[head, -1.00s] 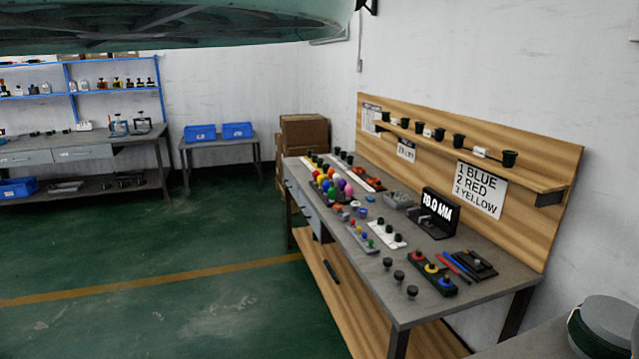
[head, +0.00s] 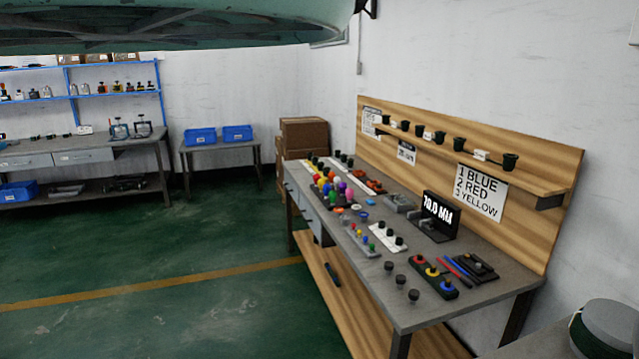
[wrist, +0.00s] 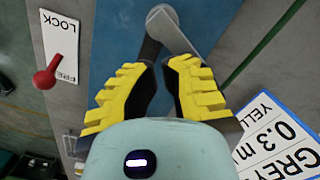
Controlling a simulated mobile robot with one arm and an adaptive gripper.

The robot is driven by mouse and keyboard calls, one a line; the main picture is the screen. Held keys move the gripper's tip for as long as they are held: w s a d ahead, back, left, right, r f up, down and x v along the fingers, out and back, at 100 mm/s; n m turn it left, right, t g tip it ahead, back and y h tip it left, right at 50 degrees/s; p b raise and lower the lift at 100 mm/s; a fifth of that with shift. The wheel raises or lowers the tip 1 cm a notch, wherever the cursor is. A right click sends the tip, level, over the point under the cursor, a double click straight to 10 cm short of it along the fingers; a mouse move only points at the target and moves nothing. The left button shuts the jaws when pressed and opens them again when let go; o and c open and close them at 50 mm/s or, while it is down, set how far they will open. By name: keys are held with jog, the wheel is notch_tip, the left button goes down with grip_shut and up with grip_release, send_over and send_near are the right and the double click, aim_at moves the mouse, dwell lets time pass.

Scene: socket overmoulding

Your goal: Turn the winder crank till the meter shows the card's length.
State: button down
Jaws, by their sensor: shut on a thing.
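In the wrist view, my gripper (wrist: 160,66) has yellow ribbed fingers shut on the winder crank, whose grey rounded arm (wrist: 163,21) shows just beyond the fingertips. The gripped part of the crank is hidden between the fingers. A white card (wrist: 281,143), partly cut off at the lower right, shows "YELL", "GREY" and "0.3 m". The winder's meter cannot be made out in either view. My gripper does not show in the head view.
A red-knobbed lever (wrist: 45,77) lies beside a LOCK/FREE plate (wrist: 61,44) in the wrist view. The head view shows a workbench (head: 330,255) with small parts and a black display (head: 439,215). Open green floor (head: 150,245) lies left of it.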

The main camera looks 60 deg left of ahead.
jog(key=shift+s+d+f+h, duration=0.15)
jog(key=shift+d+f, duration=0.2)
jog(key=shift+f, duration=0.1)
jog(key=shift+s+d+f+h, duration=0.1)
jog(key=shift+d+f+h, duration=0.05)
jog(key=shift+d+f, duration=0.2)
jog(key=shift+w+b, duration=0.4)
jog(key=shift+w, duration=0.3)
jog(key=shift+s+a+r+p, duration=0.1)
jog(key=shift+r+p, duration=0.2)
jog(key=shift+r, duration=0.15)
jog(key=shift+s+a+r+p, duration=0.1)
jog(key=shift+r+p, duration=0.2)
jog(key=shift+r, duration=0.1)
jog(key=shift+d+r, duration=0.15)
jog(key=shift+r, duration=0.2)
notch_tip(320, 180, up, 6)
jog(key=w+p, duration=0.1)
jog(key=p, duration=0.2)
jog(key=shift+d, duration=0.4)
jog(key=shift+r, duration=0.1)
